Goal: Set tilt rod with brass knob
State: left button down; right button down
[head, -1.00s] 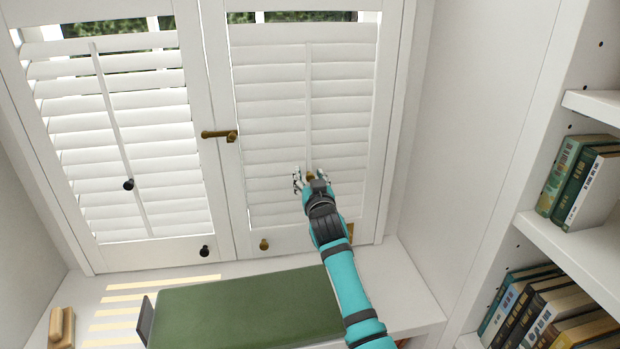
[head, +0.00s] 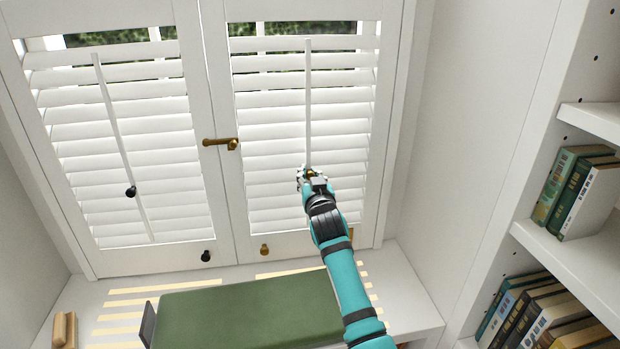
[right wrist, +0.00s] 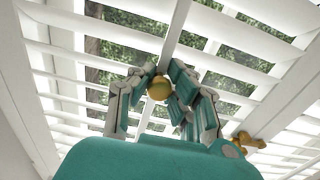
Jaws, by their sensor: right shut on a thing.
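The white tilt rod with the brass knob (right wrist: 158,88) runs upright down the middle of the right shutter panel; its rod (head: 308,95) shows in the head view. My right gripper (head: 311,174) is shut on the brass knob, as the right wrist view also shows, with the fingers (right wrist: 160,95) on either side of it. My left gripper is not in view.
A brass latch (head: 221,143) sits on the frame between the panels. A black knob (head: 205,256) and a brass knob (head: 264,250) are on the lower rails. A green cushion (head: 245,312) lies on the sill below. Bookshelves (head: 575,235) stand at the right.

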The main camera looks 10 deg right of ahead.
jog(key=c, duration=1.1)
grip_release()
jog(key=shift+c, duration=0.2)
jog(key=s, duration=1.2)
jog(key=shift+a, duration=0.25)
jog(key=shift+f, duration=0.15)
